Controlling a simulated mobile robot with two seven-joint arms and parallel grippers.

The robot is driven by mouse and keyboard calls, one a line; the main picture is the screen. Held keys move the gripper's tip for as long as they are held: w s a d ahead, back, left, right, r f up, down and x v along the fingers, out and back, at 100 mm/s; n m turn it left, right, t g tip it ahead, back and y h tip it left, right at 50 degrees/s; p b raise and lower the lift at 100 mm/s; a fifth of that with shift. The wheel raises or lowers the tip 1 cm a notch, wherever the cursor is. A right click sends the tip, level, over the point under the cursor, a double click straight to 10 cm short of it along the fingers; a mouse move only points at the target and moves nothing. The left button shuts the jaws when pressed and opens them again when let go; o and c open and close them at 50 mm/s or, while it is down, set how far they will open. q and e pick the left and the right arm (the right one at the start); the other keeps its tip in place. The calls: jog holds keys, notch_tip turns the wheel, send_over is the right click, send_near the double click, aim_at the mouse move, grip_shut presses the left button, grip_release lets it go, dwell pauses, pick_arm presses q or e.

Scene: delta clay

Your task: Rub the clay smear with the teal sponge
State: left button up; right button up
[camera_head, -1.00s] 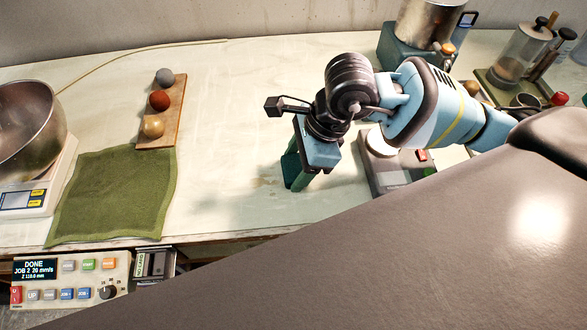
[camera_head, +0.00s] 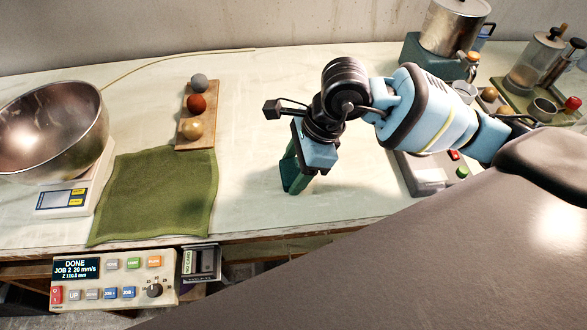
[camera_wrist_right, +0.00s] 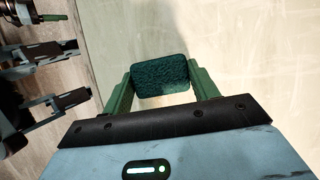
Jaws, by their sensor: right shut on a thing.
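My right gripper (camera_head: 293,182) is shut on the teal sponge, low at the worktop right of the green cloth. The sponge (camera_wrist_right: 160,77) shows as a dark teal block between the green fingers in the right wrist view. I cannot tell whether it touches the surface. The clay smear is not clearly visible now; the gripper and its shadow cover the area where a faint brownish mark showed earlier. My left gripper is in neither view.
A green cloth (camera_head: 150,200) and a wooden board (camera_head: 208,140) with three balls lie left. A scale (camera_head: 62,197) with a metal bowl (camera_head: 50,130) stands far left. A grey device (camera_head: 425,180) is close right. A control box (camera_head: 120,280) hangs at the front edge.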

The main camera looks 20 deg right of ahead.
notch_tip(320, 180, up, 2)
jog(key=shift+r, duration=0.25)
jog(key=shift+p+v, duration=0.55)
jog(key=shift+v, duration=0.25)
jog(key=shift+r, duration=0.35)
jog(key=shift+r+p, duration=0.45)
jog(key=shift+r, duration=0.3)
jog(key=shift+r+p, duration=0.4)
jog(key=shift+r, duration=0.5)
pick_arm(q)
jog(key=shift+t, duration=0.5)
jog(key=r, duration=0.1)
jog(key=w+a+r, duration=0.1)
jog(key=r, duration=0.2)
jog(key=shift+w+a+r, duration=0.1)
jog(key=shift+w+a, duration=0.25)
pick_arm(e)
jog(key=shift+a, duration=0.1)
